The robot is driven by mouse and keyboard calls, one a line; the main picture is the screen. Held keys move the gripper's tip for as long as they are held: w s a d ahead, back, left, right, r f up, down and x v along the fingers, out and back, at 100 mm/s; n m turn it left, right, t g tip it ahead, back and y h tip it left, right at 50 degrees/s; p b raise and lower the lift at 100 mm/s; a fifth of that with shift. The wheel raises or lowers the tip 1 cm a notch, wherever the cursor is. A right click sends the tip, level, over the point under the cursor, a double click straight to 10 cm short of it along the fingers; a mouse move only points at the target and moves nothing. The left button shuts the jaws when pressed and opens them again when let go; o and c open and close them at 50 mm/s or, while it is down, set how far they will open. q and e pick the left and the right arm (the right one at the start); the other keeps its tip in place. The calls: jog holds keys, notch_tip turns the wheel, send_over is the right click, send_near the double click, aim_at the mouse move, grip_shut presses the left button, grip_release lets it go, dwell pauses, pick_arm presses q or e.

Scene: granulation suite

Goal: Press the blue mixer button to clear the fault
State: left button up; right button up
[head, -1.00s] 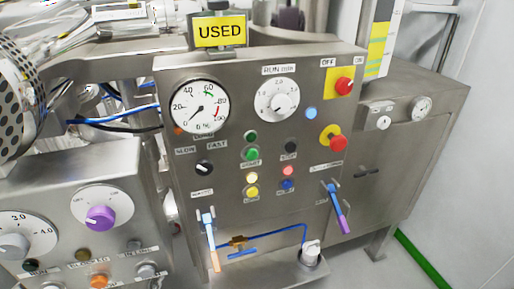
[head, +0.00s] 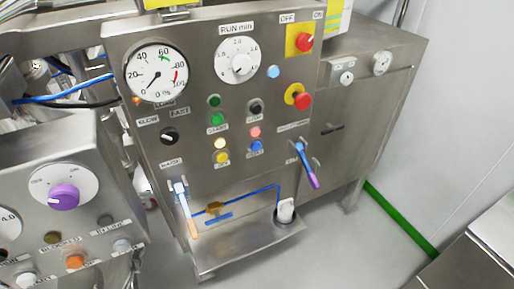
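The mixer's steel control panel (head: 205,105) fills the middle of the head view. The blue button (head: 256,147) sits low on the right of the button cluster, below a lit pink-red lamp (head: 255,132). A lit yellow lamp (head: 220,143) and a yellow button (head: 222,158) are to its left. A green button (head: 217,119) and a black button (head: 256,108) are above. A separate pale blue lamp (head: 274,72) glows higher up. Nothing covers the blue button. Neither of my grippers is in view.
A red emergency knob on yellow (head: 301,99) and a red switch (head: 305,41) are at the panel's right. Blue-purple (head: 309,166) and blue-orange (head: 185,208) handles stick out below. A second panel with a purple knob (head: 63,197) stands at front left.

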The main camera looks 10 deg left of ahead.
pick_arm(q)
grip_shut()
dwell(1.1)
